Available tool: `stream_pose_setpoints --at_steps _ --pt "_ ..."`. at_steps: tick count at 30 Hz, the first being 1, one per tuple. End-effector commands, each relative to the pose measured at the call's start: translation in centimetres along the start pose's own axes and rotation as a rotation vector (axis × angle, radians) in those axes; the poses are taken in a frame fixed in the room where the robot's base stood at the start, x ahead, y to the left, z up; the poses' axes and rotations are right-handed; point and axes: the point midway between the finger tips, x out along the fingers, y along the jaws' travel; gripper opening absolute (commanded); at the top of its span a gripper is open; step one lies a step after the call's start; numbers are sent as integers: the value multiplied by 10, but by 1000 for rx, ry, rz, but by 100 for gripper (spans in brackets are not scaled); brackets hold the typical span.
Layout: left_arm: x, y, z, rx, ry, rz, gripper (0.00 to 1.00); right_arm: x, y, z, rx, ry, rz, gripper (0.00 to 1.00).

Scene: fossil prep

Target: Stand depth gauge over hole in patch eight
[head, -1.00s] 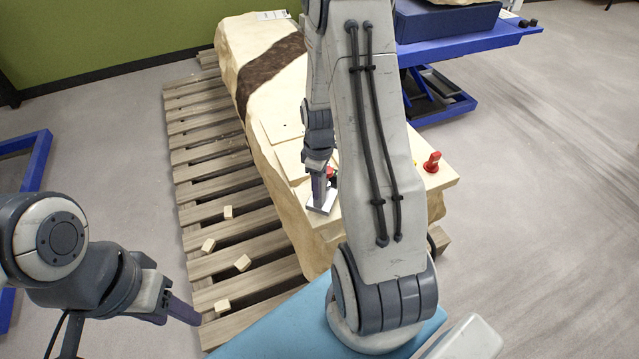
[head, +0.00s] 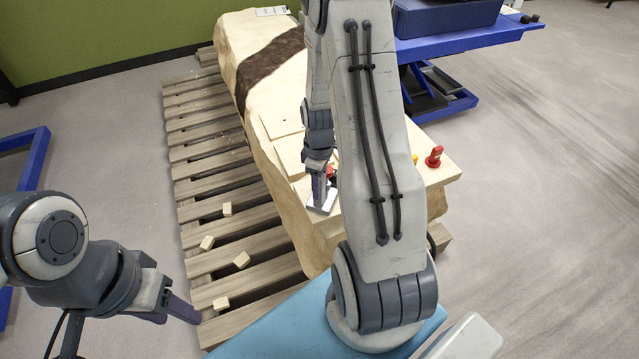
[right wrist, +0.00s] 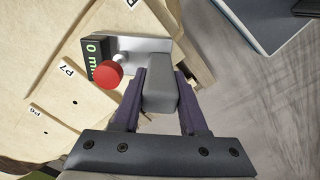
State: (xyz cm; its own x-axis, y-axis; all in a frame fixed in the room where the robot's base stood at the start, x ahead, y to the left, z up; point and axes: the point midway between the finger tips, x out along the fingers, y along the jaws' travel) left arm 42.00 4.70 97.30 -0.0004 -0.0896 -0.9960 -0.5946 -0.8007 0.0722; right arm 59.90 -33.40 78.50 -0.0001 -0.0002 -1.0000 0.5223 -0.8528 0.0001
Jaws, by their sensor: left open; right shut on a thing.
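The depth gauge (right wrist: 150,48) has a pale metal base, a dark display reading 0 in green and a red knob (right wrist: 107,74). My right gripper (right wrist: 160,92) is shut on its grey upright block. In the head view the gauge's base (head: 322,204) is at the near end of the pale fossil block (head: 250,95); I cannot tell if it touches. Patches labelled P7 (right wrist: 67,70) and P6 (right wrist: 36,111) show in the right wrist view, with a small hole near P6. A label at the top edge is cut off; no patch eight hole is visible. My left gripper (head: 182,309) is open and empty.
The fossil block lies on a slatted pallet (head: 205,175) with several small wooden blocks. A red item (head: 434,157) stands on the block's right corner. A blue lift table (head: 470,42) is behind at right. My right arm hides part of the block.

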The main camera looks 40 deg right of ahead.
Motion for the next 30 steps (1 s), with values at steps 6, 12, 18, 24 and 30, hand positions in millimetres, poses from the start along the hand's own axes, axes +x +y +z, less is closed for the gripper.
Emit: stream_pose_setpoints --at_steps 6,12,18,24,30 --pt "3 0 0 0 0 0 50 3 1 -1 0 2 3 0" --pt "5 0 0 0 0 0 50 7 1 -1 0 2 3 0" --pt "5 0 0 0 0 0 50 7 1 -1 0 2 3 77" --pt "5 0 0 0 0 0 50 8 -1 0 0 -1 -2 77" --pt "4 0 0 0 0 0 50 -7 1 0 0 2 2 77"
